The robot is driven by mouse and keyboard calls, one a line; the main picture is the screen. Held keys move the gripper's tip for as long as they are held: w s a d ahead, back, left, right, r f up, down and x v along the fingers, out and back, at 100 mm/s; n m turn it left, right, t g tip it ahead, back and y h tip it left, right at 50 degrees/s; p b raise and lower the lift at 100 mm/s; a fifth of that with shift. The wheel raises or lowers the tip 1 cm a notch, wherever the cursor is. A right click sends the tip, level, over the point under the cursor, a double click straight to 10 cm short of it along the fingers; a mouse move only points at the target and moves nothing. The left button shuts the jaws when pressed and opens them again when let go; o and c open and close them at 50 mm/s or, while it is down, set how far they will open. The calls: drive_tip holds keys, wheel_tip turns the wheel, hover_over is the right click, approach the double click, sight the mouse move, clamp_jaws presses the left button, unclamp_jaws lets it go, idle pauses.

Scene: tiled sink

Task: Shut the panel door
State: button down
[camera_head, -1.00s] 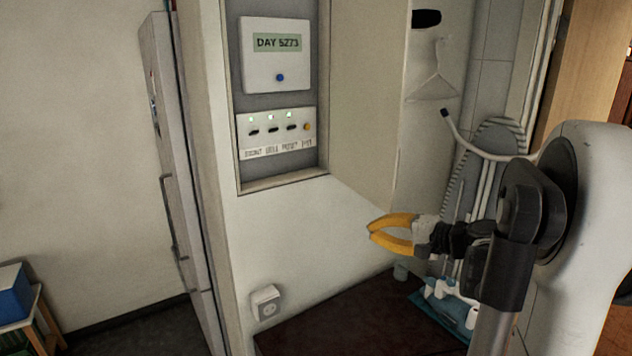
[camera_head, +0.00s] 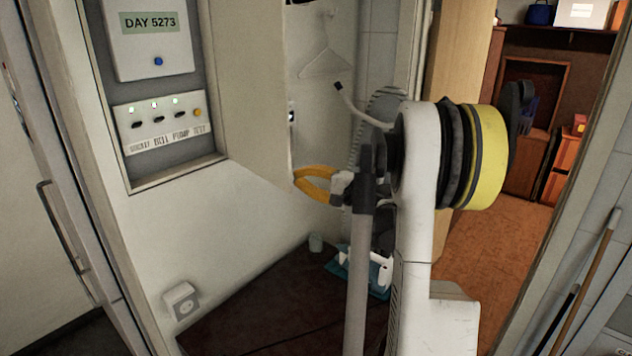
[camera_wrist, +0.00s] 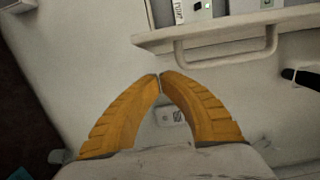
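The panel door (camera_head: 252,90) is a pale flat door standing open, swung out to the right of a recessed wall panel (camera_head: 165,131). The panel holds a "DAY 5273" display and a row of switches with lights. My gripper (camera_head: 296,179) has yellow fingers beside the lower free edge of the door, on its right; I cannot tell whether they touch it. In the wrist view my gripper (camera_wrist: 160,77) has its two fingertips together with nothing between them. Part of the panel (camera_wrist: 195,10) shows at the top there, above a pale edge with a loop-shaped bar.
A wall socket (camera_head: 181,300) is low on the wall below the panel. A dark low surface (camera_head: 270,310) lies below my gripper. An open doorway is at the right.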

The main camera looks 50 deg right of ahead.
drive_tip(key=a, duration=0.2)
drive_tip(key=shift+a, duration=0.35)
drive_tip(key=shift+s, duration=0.1)
